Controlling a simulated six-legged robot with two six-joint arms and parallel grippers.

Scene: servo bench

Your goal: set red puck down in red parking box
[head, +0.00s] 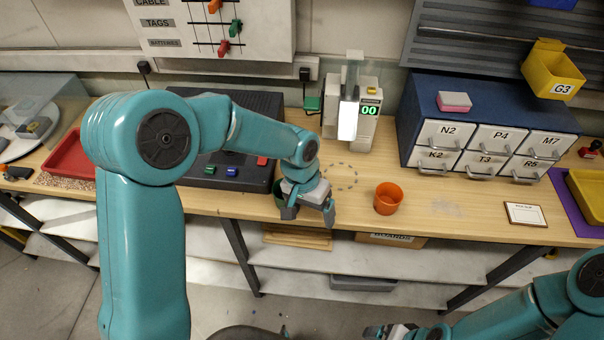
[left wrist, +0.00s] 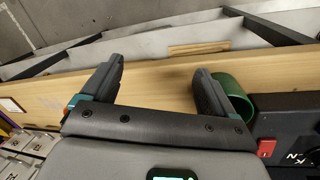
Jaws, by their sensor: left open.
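I cannot pick out a red puck or a red parking box with certainty. A small red piece (head: 262,161) sits at the right end of the black panel (head: 262,104); it also shows in the left wrist view (left wrist: 266,148). A red marker (head: 223,47) is on the wall chart. My left gripper (head: 314,212) is open over the bench's front edge, with nothing seen between its fingers (left wrist: 158,88). A green cup (left wrist: 236,92) stands beside one finger, partly hidden in the head view. My right gripper (head: 388,331) is at the bottom edge, its jaws unclear.
An orange cup (head: 388,198) stands right of my left gripper. A blue drawer cabinet (head: 490,98) fills the back right, and a red tray (head: 70,155) lies left. Bare wood lies between the orange cup and a framed card (head: 525,214).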

